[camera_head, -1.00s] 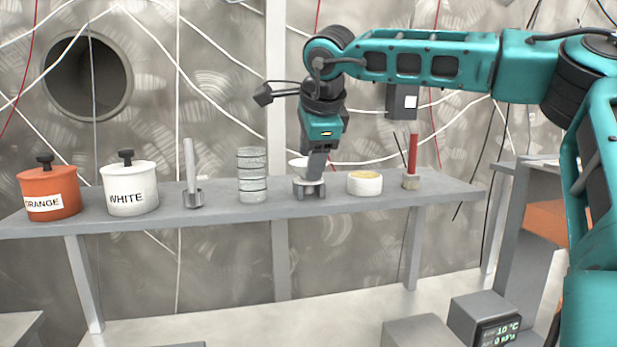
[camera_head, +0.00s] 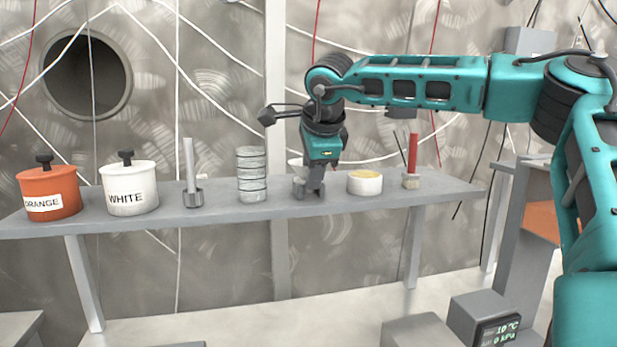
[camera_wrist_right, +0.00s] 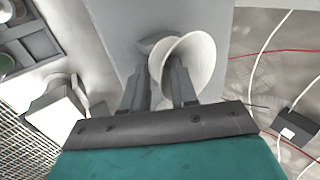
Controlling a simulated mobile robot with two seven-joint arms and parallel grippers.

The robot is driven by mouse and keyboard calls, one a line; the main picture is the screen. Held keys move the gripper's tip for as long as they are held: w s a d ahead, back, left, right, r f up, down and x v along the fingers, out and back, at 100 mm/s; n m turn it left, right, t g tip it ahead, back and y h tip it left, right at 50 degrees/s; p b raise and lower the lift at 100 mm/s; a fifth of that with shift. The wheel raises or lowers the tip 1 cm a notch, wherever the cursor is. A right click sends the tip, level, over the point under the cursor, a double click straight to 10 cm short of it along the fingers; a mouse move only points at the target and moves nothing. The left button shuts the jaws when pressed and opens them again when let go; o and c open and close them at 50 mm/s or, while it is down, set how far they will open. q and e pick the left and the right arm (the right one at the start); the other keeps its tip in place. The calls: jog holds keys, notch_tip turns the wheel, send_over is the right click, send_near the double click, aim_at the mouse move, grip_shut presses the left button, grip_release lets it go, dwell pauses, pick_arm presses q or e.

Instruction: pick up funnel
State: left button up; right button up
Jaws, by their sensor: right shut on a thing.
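The white funnel (camera_wrist_right: 196,62) shows in the right wrist view with its wide mouth toward the camera, between and in front of the two fingers. My right gripper (camera_wrist_right: 160,85) is shut on it, one finger inside the mouth and the other outside. In the head view the funnel (camera_head: 295,162) is mostly hidden behind my right gripper (camera_head: 313,192), which points down at the shelf. The grey holder (camera_head: 298,188) under the funnel is partly covered by the fingers. My left gripper is not in view.
The grey shelf (camera_head: 225,211) also carries an orange pot (camera_head: 62,182), a white pot (camera_head: 143,172), a grey upright tool (camera_head: 190,175), stacked clear dishes (camera_head: 251,175), a white bowl (camera_head: 364,184) and a red-handled brush (camera_head: 412,160). The dishes and bowl stand close to either side of my right gripper.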

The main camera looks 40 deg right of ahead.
grip_shut()
jog(key=shift+r, duration=0.1)
